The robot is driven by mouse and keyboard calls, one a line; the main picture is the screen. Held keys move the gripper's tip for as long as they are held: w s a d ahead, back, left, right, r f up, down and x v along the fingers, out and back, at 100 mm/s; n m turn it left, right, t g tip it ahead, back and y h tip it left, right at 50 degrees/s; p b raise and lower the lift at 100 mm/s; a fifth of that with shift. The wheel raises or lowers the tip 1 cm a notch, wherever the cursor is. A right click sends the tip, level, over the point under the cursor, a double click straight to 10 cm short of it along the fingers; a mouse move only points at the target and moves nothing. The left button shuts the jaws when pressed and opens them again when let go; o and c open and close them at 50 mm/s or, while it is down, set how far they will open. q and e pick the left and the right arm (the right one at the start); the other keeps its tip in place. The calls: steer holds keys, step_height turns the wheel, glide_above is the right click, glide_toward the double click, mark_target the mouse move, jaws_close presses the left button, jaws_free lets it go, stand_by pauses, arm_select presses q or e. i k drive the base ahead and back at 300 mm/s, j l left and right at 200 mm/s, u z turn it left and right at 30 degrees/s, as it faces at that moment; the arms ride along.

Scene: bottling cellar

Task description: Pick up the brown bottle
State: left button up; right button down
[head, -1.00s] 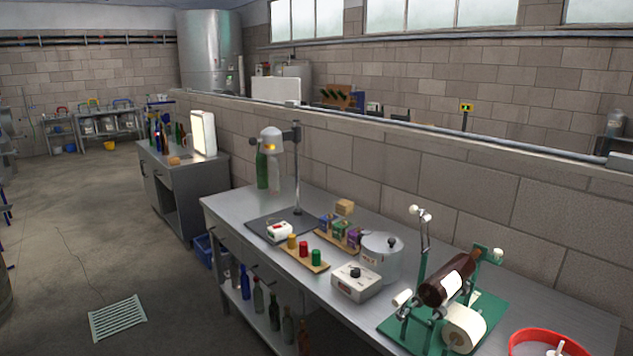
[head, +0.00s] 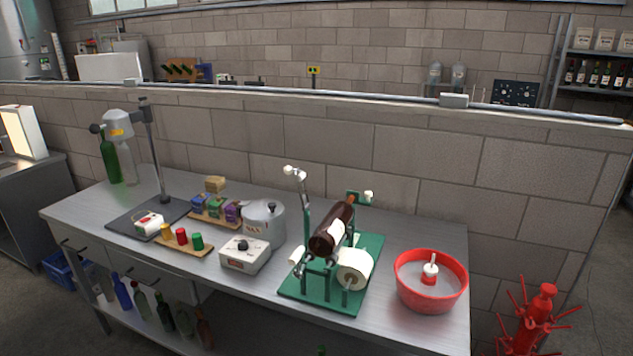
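The brown bottle (head: 325,236) lies tilted on its side in a green labelling stand (head: 369,262) on the steel workbench (head: 235,297). Its neck points up and to the right, and a white label shows on its side. A white label roll (head: 354,268) sits just in front of it on the stand. Parts of the stand hide some of the bottle's lower side. Neither of my grippers shows in the head view.
A red basin (head: 432,300) stands right of the stand, near the bench's right end. A white control box (head: 245,254) and a lidded metal pot (head: 265,224) stand to its left. A block wall runs behind. A red bottle tree (head: 540,322) stands on the floor at right.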

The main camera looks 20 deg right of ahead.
mark_target(323, 240)
steer(key=j+z, duration=0.75)
steer(key=j, duration=0.2)
